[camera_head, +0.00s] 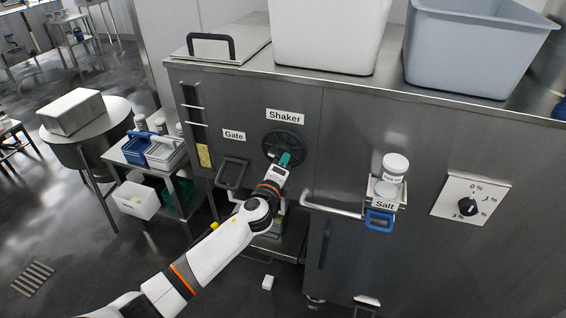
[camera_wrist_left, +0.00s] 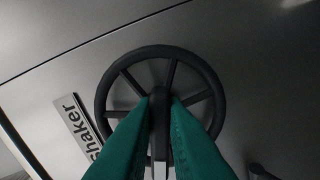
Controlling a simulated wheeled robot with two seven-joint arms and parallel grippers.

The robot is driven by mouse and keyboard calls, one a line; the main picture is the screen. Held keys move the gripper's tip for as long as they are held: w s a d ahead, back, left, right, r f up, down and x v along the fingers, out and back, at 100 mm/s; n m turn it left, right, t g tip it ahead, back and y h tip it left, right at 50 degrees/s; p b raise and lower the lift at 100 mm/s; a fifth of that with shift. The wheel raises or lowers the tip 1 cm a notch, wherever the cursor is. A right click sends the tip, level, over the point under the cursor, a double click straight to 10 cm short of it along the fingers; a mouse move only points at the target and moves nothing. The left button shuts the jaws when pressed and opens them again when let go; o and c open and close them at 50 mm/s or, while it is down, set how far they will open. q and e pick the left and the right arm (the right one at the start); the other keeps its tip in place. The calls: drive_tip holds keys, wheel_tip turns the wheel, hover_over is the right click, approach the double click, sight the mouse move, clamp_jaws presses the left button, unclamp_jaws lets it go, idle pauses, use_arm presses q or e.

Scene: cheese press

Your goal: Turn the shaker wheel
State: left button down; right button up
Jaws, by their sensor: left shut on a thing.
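The shaker wheel (camera_head: 284,146) is a dark spoked wheel on the steel front of the machine, under the "Shaker" label (camera_head: 285,116). It also shows in the left wrist view (camera_wrist_left: 103,97), with its rim and several spokes in sight. My left gripper (camera_head: 285,158) reaches the lower part of the wheel. Its teal fingers (camera_wrist_left: 160,104) are shut on a dark upright part of the wheel near its middle. The fingers hide the lower part of the wheel. My right gripper is not in view.
Left of the wheel are the "Gate" label (camera_head: 234,135) and a dark handle (camera_head: 231,173). A metal bar handle (camera_head: 331,207), a salt holder with a jar (camera_head: 395,167) and a dial (camera_head: 467,206) are to the right. Bins (camera_head: 330,35) stand on top. A white block (camera_head: 267,282) lies on the floor.

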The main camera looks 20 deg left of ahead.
use_arm(q)
drive_tip(key=c, duration=1.5)
unclamp_jaws()
drive_tip(key=shift+o, duration=0.2)
drive_tip(key=s+b, duration=0.1)
drive_tip(key=s, duration=1.1)
drive_tip(key=shift+a+b, duration=0.2)
drive_tip(key=shift+b, duration=0.1)
